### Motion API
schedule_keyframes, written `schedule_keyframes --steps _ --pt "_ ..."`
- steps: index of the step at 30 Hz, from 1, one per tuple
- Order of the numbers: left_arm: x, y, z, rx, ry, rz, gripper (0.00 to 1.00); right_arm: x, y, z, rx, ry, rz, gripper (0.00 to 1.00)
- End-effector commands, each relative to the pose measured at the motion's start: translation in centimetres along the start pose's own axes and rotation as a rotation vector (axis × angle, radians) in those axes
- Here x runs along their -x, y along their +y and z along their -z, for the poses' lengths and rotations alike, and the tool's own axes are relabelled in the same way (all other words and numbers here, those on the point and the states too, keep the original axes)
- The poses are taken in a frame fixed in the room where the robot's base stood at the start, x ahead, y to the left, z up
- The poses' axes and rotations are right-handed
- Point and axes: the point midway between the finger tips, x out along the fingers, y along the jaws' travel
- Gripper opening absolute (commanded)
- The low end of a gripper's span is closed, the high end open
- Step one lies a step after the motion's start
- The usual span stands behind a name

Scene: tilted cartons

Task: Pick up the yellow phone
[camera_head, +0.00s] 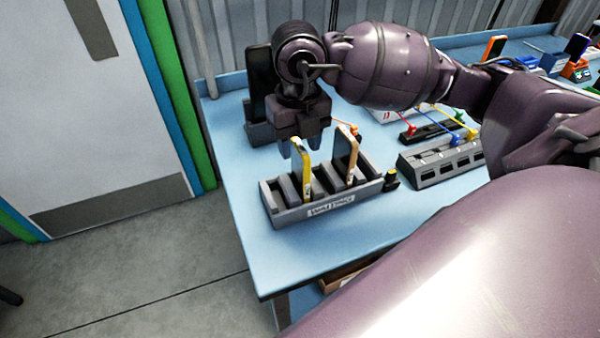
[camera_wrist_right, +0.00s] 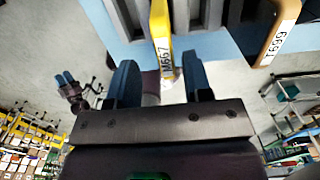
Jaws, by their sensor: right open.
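The yellow phone (camera_head: 303,172) stands upright in a slot of a grey holder (camera_head: 285,214) on the blue table. My right gripper (camera_head: 299,150) is above the holder's left part, beside the phone's top, fingers pointing down. In the right wrist view the yellow phone (camera_wrist_right: 161,30), labelled M667, reaches between the two spread dark fingers of the gripper (camera_wrist_right: 160,82). A gap shows on both sides of it, and nothing is gripped. What looks like my left gripper (camera_wrist_right: 66,80) is small at the left of that view; its jaws are unclear.
An orange-edged phone (camera_head: 347,150) stands in the same holder, right of the yellow one. A black phone (camera_head: 261,80) stands in a dock behind my gripper. A grey slotted block (camera_head: 445,165) and colored cables lie to the right. The table's front left is clear.

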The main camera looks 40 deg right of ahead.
Motion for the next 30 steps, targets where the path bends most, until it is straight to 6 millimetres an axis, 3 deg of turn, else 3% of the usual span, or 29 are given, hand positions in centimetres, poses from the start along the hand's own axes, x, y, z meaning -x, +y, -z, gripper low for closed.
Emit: schedule_keyframes --steps 5,15,24,30 --pt "0.1 0.0 -0.4 0.001 -0.008 0.001 0.43 -1.1 -0.2 -0.1 0.0 0.003 0.0 0.46" --pt "-0.1 0.0 -0.2 0.0 -0.004 0.0 0.43 -5.2 -0.7 -0.7 0.002 0.003 0.0 0.46" --pt "-0.3 0.1 0.2 -0.001 0.004 -0.001 0.43 -5.5 -0.6 -0.7 0.002 0.001 -0.001 0.46" --pt "-0.3 0.1 0.2 -0.001 0.005 -0.001 0.43 -5.5 -0.6 -0.7 0.002 0.001 -0.001 0.17"
